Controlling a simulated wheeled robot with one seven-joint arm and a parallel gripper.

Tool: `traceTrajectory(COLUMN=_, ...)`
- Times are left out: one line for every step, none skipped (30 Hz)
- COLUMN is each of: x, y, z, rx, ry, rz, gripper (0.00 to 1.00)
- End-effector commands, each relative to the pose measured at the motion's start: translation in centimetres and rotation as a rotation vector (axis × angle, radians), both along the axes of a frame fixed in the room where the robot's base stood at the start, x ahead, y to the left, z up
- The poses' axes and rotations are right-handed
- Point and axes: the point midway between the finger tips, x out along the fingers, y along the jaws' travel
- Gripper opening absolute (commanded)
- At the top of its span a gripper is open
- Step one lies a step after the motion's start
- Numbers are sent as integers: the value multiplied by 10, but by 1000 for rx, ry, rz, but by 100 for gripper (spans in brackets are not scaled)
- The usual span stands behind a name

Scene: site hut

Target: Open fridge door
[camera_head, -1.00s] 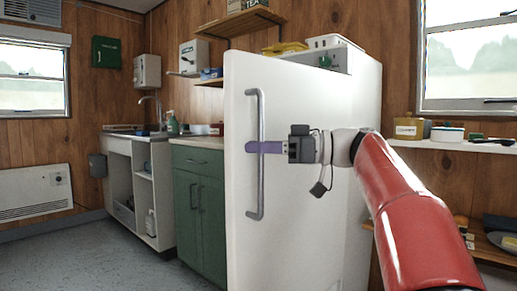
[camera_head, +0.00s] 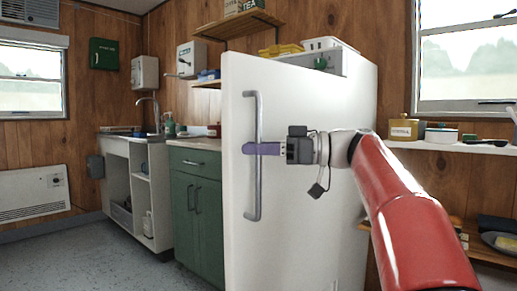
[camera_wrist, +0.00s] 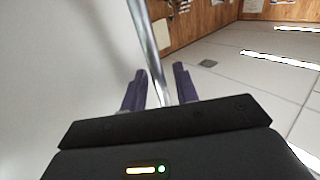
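The white fridge (camera_head: 362,120) stands in the centre of the head view, with its door (camera_head: 300,200) facing me. The door appears to stand ajar, its left edge out from the body. A long vertical grey handle (camera_head: 253,190) runs along that edge; it also crosses the upper middle of the wrist view (camera_wrist: 146,35). My gripper (camera_head: 262,149) reaches in from the right at about mid-handle. The fridge inside is hidden.
A green cabinet (camera_head: 197,220) and a sink unit (camera_head: 135,190) stand left of the door. Open grey floor (camera_head: 90,260) lies at the front left. A wall shelf (camera_head: 455,147) with pots is at the right. A yellow item and a white tray sit on the fridge.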

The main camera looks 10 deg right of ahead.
Motion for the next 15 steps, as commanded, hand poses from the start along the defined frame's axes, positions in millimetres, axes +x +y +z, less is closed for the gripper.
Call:
traceTrajectory(x=0, y=-1, z=0, rx=0, ry=0, rz=-1, gripper=30)
traceTrajectory(x=0, y=-3, z=0, rx=0, ry=1, rz=-1, gripper=30)
traceTrajectory(x=-1, y=-6, z=0, rx=0, ry=1, rz=-2, gripper=30)
traceTrajectory(x=-1, y=-10, z=0, rx=-1, ry=1, rz=-2, gripper=30)
traceTrajectory(x=-2, y=-14, z=0, rx=-1, ry=1, rz=-3, gripper=30)
traceTrajectory(x=-3, y=-20, z=0, rx=0, ry=1, rz=-5, gripper=30)
traceTrajectory(x=-5, y=-25, z=0, rx=0, ry=0, rz=-4, gripper=30)
traceTrajectory(x=-6, y=-31, z=0, rx=0, ry=0, rz=-5, gripper=30)
traceTrajectory(x=-7, y=-38, z=1, rx=1, ry=0, rz=-5, gripper=30)
traceTrajectory(x=-9, y=-43, z=1, rx=0, ry=0, rz=-4, gripper=30)
traceTrajectory(x=-10, y=-48, z=1, rx=0, ry=0, rz=-5, gripper=30)
traceTrajectory(x=-12, y=-54, z=0, rx=0, ry=0, rz=-4, gripper=30)
traceTrajectory(x=-12, y=-59, z=0, rx=0, ry=0, rz=-4, gripper=30)
traceTrajectory(x=-13, y=-62, z=0, rx=0, ry=0, rz=-4, gripper=30)
traceTrajectory(x=-14, y=-67, z=0, rx=0, ry=0, rz=-2, gripper=30)
